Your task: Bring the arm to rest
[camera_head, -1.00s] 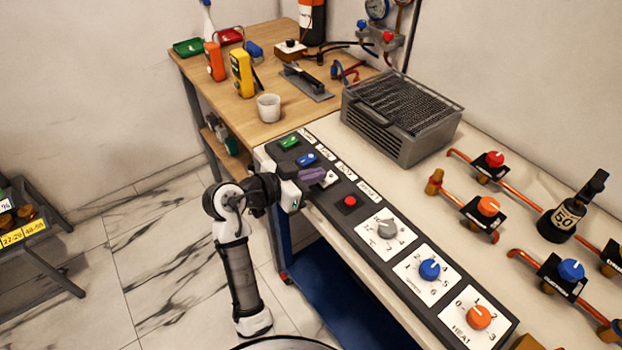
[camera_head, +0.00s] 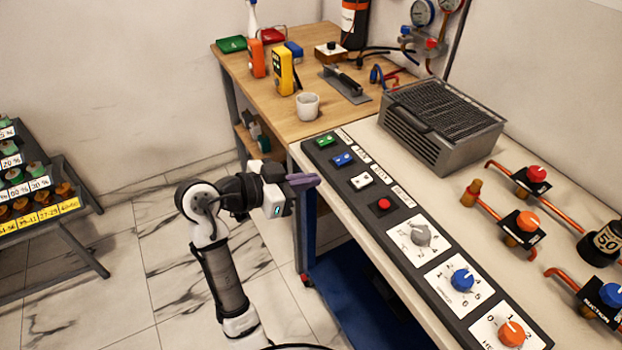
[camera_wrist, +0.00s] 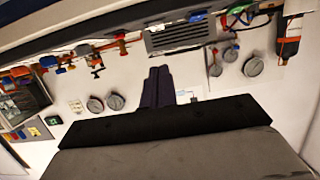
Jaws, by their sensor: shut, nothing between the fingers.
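My arm (camera_head: 219,275) rises at the lower middle of the head view and bends at a white and black elbow. My gripper (camera_head: 312,180) points right, its purple fingers shut and empty. The fingertips are near the left edge of the black control panel (camera_head: 402,207); whether they touch it cannot be told. In the wrist view the closed fingers (camera_wrist: 157,85) point at the wall, with the bench gear beyond them.
The panel has green, blue, white and red buttons and several knobs. A grey heater box (camera_head: 440,125) and copper pipes with valves (camera_head: 528,222) stand on the bench. A wooden table (camera_head: 300,125) holds a white cup (camera_head: 308,106). A rack (camera_head: 62,215) stands left. Marble floor between is open.

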